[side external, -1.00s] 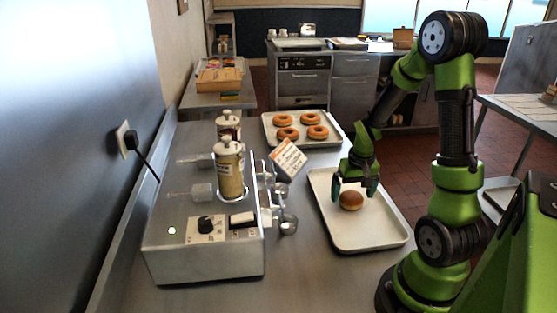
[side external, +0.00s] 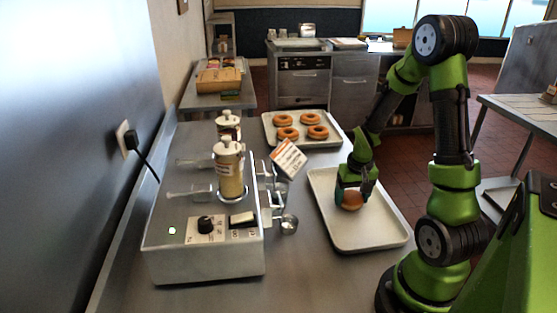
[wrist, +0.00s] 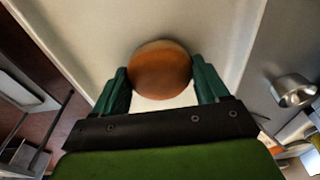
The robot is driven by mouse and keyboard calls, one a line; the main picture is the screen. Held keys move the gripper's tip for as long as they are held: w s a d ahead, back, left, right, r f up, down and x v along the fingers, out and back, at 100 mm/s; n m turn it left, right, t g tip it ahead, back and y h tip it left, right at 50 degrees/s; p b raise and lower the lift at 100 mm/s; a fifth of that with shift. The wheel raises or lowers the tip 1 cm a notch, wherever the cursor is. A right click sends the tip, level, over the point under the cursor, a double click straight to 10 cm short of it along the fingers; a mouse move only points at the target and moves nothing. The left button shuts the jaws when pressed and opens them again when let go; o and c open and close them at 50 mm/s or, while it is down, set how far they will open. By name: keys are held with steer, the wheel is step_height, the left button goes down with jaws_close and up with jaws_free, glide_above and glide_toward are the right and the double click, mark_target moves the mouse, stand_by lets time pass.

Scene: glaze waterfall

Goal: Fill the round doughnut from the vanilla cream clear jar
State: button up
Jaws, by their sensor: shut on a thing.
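The round doughnut (side external: 351,201) is a brown bun without a hole. It sits on the near white tray (side external: 370,237). My gripper (side external: 354,195) is down over it, shut on it with one finger at each side. In the wrist view the doughnut (wrist: 160,70) lies between the dark green fingers of my gripper (wrist: 162,88). The front clear jar (side external: 229,172), filled with pale cream, stands on the metal filling machine (side external: 205,265). A second jar (side external: 228,126) stands behind it. I cannot read the jar labels, so which is vanilla is unclear.
Metal nozzles and cups (side external: 288,223) stick out from the machine's right side, near the tray. A sign (side external: 289,158) stands behind them. A far tray (side external: 298,143) holds several ring doughnuts. The near tray's front half is empty.

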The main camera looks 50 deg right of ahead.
mark_target(352, 196)
step_height(352, 196, up, 10)
steer(key=shift+f, duration=0.25)
steer(key=shift+w+a+f+n+y, duration=0.35)
steer(key=shift+w+a+f+n, duration=0.3)
steer(key=shift+a+n, duration=1.85)
steer(key=shift+w+a+f+n+y, duration=0.5)
steer(key=shift+a+n, duration=1)
steer(key=shift+n, duration=2)
steer(key=shift+w+a+f+n+y, duration=0.15)
steer(key=shift+w+a+f+n, duration=0.65)
steer(key=shift+a+n, duration=1.7)
steer(key=shift+w+a+n, duration=0.25)
steer(key=shift+w+a, duration=0.05)
steer(key=shift+w, duration=0.2)
steer(key=shift+w+a+n, duration=0.25)
steer(key=shift+w, duration=0.25)
steer(key=shift+w+a, duration=1.35)
steer(key=shift+w, duration=0.1)
steer(key=shift+s+d, duration=0.55)
steer(key=shift+s, duration=0.05)
